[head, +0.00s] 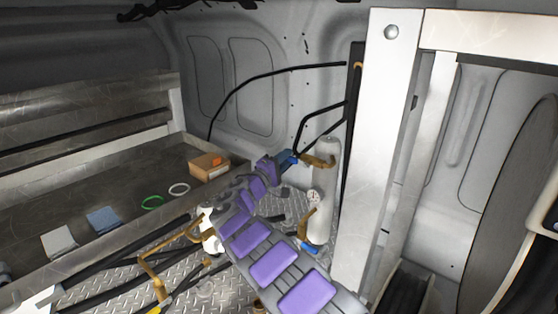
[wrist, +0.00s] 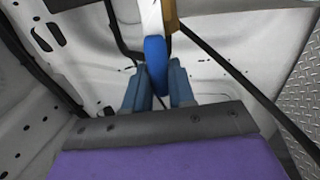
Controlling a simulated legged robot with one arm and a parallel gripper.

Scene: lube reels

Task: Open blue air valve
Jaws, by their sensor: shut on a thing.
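The blue air valve handle (wrist: 156,62) shows in the wrist view between the two blue-grey fingers of my gripper (wrist: 160,85). My gripper is shut on this handle. In the head view my purple and grey arm reaches to the upper valve, and my gripper (head: 288,160) is at the blue handle (head: 294,158) beside the brass fitting (head: 320,161). The fitting sits near the top of a white cylinder (head: 327,190). My gripper hides part of the handle.
A second blue handle (head: 309,248) sits low on the cylinder, near a round gauge (head: 313,196). A white post (head: 375,150) stands close on the right. A metal shelf (head: 120,200) with a cardboard box (head: 209,166) is at left. Black hoses (head: 270,76) run along the wall.

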